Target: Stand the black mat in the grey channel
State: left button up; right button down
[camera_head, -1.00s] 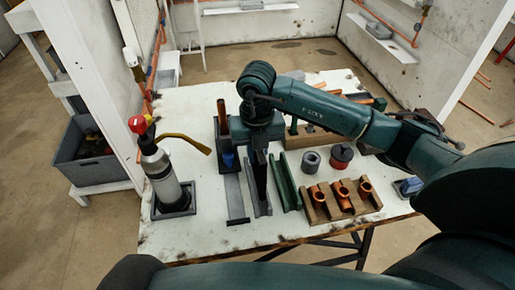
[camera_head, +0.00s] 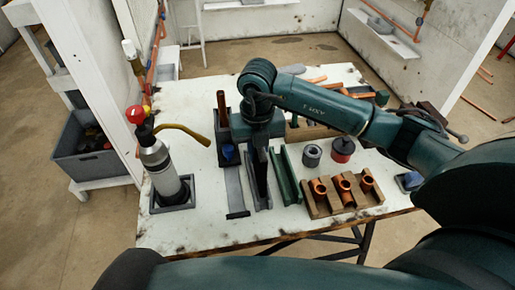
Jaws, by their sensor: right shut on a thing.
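The black mat (camera_head: 260,177) is a thin dark strip, upright and seen nearly edge-on. My right gripper (camera_head: 258,143) points down from above and is shut on its top; the fingertips are mostly hidden by the wrist. The grey channel (camera_head: 250,189) lies lengthwise on the bench under the mat. The mat's lower edge overlaps the channel in the picture; I cannot tell whether it touches the channel floor. My left gripper is not in view.
A flat grey strip (camera_head: 234,188) lies left of the channel and a green channel (camera_head: 286,176) right of it. A wooden block with copper fittings (camera_head: 344,203), a grey ring (camera_head: 312,155) and a red-topped tin (camera_head: 342,150) stand further right. A torch bottle (camera_head: 160,168) stands left.

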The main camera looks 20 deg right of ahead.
jog(key=shift+f+b, duration=0.3)
jog(key=shift+f, duration=0.2)
jog(key=shift+f+b, duration=1.2)
jog(key=shift+f, duration=0.3)
jog(key=c, duration=1.3)
grip_release()
